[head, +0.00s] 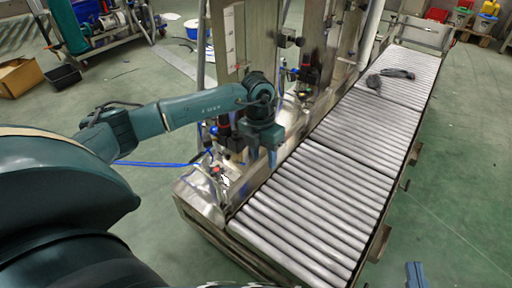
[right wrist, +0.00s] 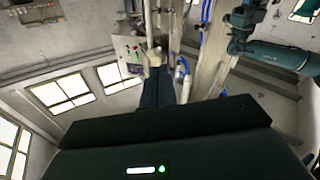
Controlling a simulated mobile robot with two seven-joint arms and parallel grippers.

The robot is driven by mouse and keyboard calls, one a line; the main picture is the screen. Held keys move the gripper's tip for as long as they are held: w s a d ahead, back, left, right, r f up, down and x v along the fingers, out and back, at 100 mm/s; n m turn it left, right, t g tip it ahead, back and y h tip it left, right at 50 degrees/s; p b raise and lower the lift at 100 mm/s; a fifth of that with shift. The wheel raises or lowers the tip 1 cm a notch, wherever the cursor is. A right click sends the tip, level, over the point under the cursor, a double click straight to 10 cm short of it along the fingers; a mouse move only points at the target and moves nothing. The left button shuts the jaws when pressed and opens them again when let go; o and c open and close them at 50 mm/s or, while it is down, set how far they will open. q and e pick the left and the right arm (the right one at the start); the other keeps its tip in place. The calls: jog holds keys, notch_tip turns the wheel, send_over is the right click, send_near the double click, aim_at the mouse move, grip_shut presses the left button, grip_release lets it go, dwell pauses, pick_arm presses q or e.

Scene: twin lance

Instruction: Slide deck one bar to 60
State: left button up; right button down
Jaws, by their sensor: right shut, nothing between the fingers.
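The metal machine (head: 230,48) stands beside the roller conveyor, with a tall upright panel that carries small marks. I cannot make out which part is the deck one bar, nor read a 60 on any scale. My left gripper (head: 262,157) points down in front of the machine's lower fittings, near the conveyor's near end. Whether its fingers touch anything is unclear. My right gripper (right wrist: 180,88) is shut and empty in the right wrist view, its fingers pointing toward the machine. A blue-grey tip (head: 416,275) at the bottom right of the head view looks like part of it.
The roller conveyor (head: 310,206) runs from the near middle to the back right. A dark object (head: 391,75) lies on its far rollers. A cardboard box (head: 20,77) and a black bin (head: 63,77) stand at the left.

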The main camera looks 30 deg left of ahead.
aim_at(255, 164)
pick_arm(q)
jog(key=a, duration=0.1)
jog(key=w+a+y, duration=0.1)
jog(key=a, duration=0.1)
jog(key=shift+w+a, duration=0.1)
jog(key=shift+w, duration=0.05)
jog(key=shift+a+f+b, duration=0.15)
jog(key=shift+f+b, duration=0.05)
jog(key=shift+b, duration=0.25)
notch_tip(255, 164, down, 6)
jog(key=b, duration=0.4)
jog(key=shift+r+b, duration=0.2)
jog(key=shift+b, duration=0.2)
jog(key=shift+f+b, duration=0.7)
jog(key=shift+f, duration=0.15)
pick_arm(e)
jog(key=shift+w+a+f+m+t+y, duration=0.15)
jog(key=shift+w+a+f+m+y, duration=0.1)
jog(key=shift+a+m+y, duration=0.15)
jog(key=shift+w+a+f+m+t+y, duration=0.15)
jog(key=shift+w+a+m+y, duration=0.05)
jog(key=shift+a+m+y, duration=0.15)
pick_arm(q)
jog(key=shift+c, duration=0.2)
pick_arm(e)
jog(key=shift+r, duration=0.3)
pick_arm(q)
jog(key=shift+c, duration=0.8)
jog(key=c, duration=0.6)
grip_shut()
